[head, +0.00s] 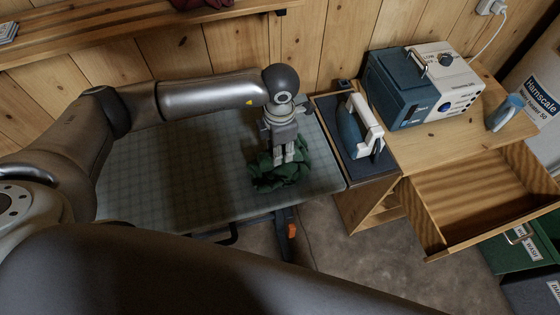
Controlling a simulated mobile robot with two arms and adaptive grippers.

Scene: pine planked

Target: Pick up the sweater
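A crumpled dark green cloth, seemingly the sweater (268,178), lies in a small heap on the right part of the grey gridded ironing board (180,170). My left gripper (284,158) points down from above, with its fingertips at the heap's upper part. The two fingers are close together and seem to touch the cloth. Whether any fabric is between them is too small to tell. My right gripper is outside the view.
An iron (362,128) stands on a dark pad right of the board. A blue and white machine (420,85) and a small blue-grey object (504,112) stand on the wooden bench. An open, empty drawer (480,195) juts out below. A dark red cloth (203,3) lies on the shelf.

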